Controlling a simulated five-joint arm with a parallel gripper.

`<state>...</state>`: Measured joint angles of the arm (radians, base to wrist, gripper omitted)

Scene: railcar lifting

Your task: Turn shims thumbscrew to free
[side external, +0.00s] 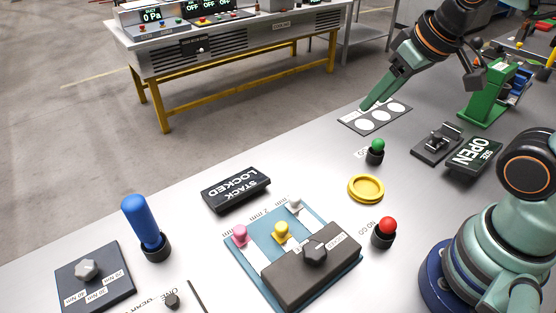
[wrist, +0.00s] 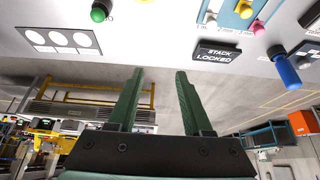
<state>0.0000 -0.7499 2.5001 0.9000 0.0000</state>
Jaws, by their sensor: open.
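The shim holder is a blue tray (side external: 241,257) with pink (side external: 240,235), yellow (side external: 281,231) and white (side external: 294,204) knobbed shims. A dark block (side external: 290,283) crosses its front, with a black thumbscrew (side external: 315,253) on top beside a small white label I cannot read clearly. A black sign (side external: 222,197) behind the tray reads "STACK LOCKED"; it also shows in the wrist view (wrist: 217,53). My gripper (side external: 366,105) is open and empty at the far right, above the white-circle card, well away from the thumbscrew. Its two green fingers stand apart in the wrist view (wrist: 160,73).
A yellow ring dish (side external: 366,188), green button (side external: 377,146) and red button (side external: 386,226) stand right of the tray. A blue-handled tool (side external: 143,221) stands upright at left. The circle card (side external: 376,116) lies at the back. Bare table lies between the sign and card.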

